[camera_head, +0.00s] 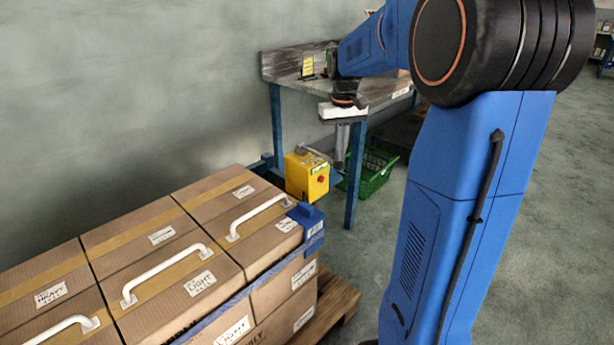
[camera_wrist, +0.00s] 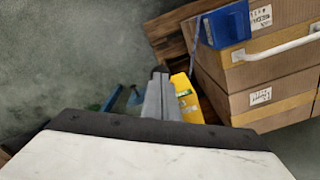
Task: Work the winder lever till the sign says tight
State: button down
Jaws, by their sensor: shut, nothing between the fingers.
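Cartons (camera_head: 150,215) with white handles (camera_head: 165,274) stand on a wooden pallet (camera_head: 338,297). A workbench (camera_head: 378,92) with blue legs stands at the back, a green basket (camera_head: 377,172) under it. The grey floor (camera_head: 375,240) right of the pallet is partly clear.

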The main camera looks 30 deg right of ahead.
jog(key=shift+s+f, duration=0.1)
jog(key=shift+f, duration=0.25)
notch_tip(320, 180, up, 13)
jog(key=w, duration=0.2)
jog(key=shift+a, duration=0.3)
dwell(1.0)
jog(key=s+a+f+t, duration=0.1)
jog(key=s+a+f, duration=0.4)
jog(key=s, duration=0.5)
jog(key=s+a+f+n+t, duration=0.1)
jog(key=s+a+f, duration=0.4)
jog(key=s, duration=0.5)
jog(key=s+a+f+n+t, duration=0.1)
jog(key=s+a+f, duration=0.4)
jog(key=s, duration=0.5)
jog(key=shift+s+a+f+t, duration=0.35)
jog(key=shift+f+t, duration=0.1)
jog(key=shift+t, duration=0.45)
